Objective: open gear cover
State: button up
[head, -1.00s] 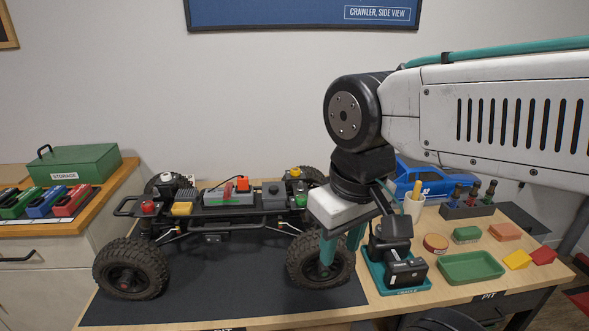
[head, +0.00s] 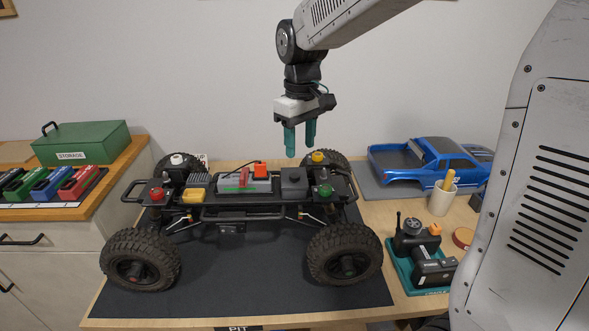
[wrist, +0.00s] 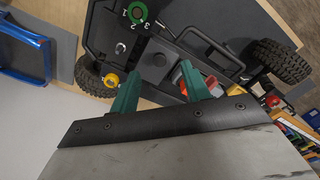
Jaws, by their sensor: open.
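The crawler chassis (head: 240,215) stands on its wheels with its top parts exposed. The same box shows in the wrist view (wrist: 157,60), just beyond the fingertips. My gripper (head: 300,147) is open and empty, pointing down above and behind this box, clear of the chassis. In the wrist view its teal fingers (wrist: 160,80) are spread apart. A green dial marked 1, 2, 3 (wrist: 138,12) is near the box.
A red clip (head: 244,177) and an orange connector (head: 260,170) are left of the box. A yellow cap (head: 318,156) is behind it, near the fingers. A blue car body (head: 432,160) and a transmitter (head: 420,250) stand to the right. Air above the chassis is free.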

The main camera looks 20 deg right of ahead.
aim_at(294, 175)
jog(key=shift+w+a+f, duration=0.1)
jog(key=shift+w+f, duration=0.25)
jog(key=shift+w, duration=0.25)
jog(key=shift+w+a+f, duration=0.1)
jog(key=shift+w+f, duration=0.25)
jog(key=shift+w, duration=0.25)
jog(key=shift+w+f, duration=0.1)
jog(key=shift+f, duration=0.25)
notch_tip(294, 175, down, 7)
jog(key=shift+c, duration=0.4)
grip_shut()
